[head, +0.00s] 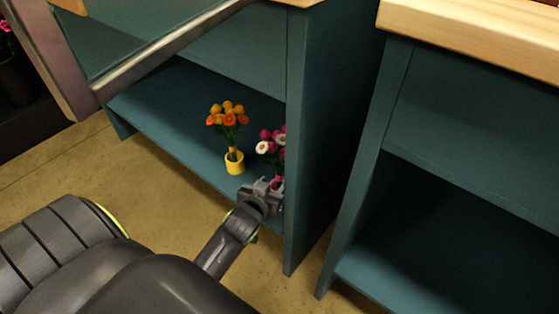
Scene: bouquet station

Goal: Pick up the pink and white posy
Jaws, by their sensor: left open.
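The pink and white posy (268,147) stands on the low shelf of a teal cabinet, close against the inner side of its right wall panel. That panel's edge cuts off part of its blooms. My left gripper (272,184) is open at the front of the posy, at the height of its lower part. The gripper hides the lower stems and any pot. I cannot tell whether the stems are between the fingers. My right gripper is not in view.
An orange and yellow posy in a yellow pot (235,162) stands just left on the same shelf (180,115). The cabinet's right panel (318,130) is close beside my gripper. A second teal cabinet (450,190) with an empty-looking lower shelf stands to the right.

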